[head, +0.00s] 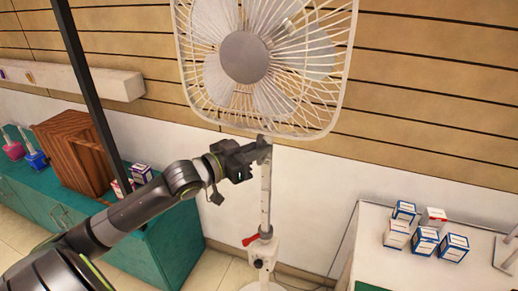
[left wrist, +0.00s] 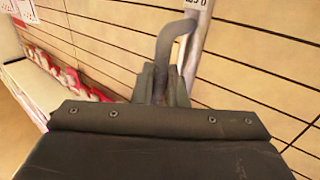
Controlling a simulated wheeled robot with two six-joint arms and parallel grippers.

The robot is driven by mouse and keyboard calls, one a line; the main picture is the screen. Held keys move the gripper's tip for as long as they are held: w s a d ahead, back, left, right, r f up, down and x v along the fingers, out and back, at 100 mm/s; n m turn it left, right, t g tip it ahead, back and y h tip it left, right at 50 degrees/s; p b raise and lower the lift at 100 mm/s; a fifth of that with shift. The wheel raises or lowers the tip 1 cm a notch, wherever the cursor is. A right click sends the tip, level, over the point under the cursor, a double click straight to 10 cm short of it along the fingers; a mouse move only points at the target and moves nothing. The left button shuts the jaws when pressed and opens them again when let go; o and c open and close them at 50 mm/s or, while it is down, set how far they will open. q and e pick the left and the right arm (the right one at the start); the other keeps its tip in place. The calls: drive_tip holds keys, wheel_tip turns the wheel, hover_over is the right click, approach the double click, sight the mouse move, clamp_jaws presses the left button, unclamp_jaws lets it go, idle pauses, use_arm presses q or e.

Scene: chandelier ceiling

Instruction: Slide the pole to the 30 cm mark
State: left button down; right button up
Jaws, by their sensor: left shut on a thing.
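A white stand fan has a square cage head (head: 243,58) on an upright pale pole (head: 266,195). The pole rises from a white housing (head: 263,250) with a dark knob and a red lever (head: 251,240) at its collar. My left gripper (head: 263,150) is at the pole's upper part, just under the fan cage. In the left wrist view its fingers (left wrist: 162,84) are shut on a grey curved handle (left wrist: 172,38) beside the pole (left wrist: 197,22). A label with partly cut-off print shows on the pole there; the scale reading cannot be made out. My right gripper is not seen.
A white table (head: 470,205) with several small boxes stands on the right. A teal cabinet (head: 165,235) with a wooden crate (head: 75,150) stands on the left. A dark upright bar (head: 85,80) crosses in front. A slatted wall is behind the fan.

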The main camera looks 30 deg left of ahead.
use_arm(q)
drive_tip(key=shift+d+r, duration=0.1)
drive_tip(key=shift+r, duration=0.35)
drive_tip(key=c, duration=1.6)
unclamp_jaws()
drive_tip(key=shift+o, duration=0.2)
drive_tip(key=shift+f, duration=0.15)
drive_tip(key=shift+s+a, duration=0.1)
drive_tip(key=shift+a, duration=0.1)
drive_tip(key=p+v, duration=1.7)
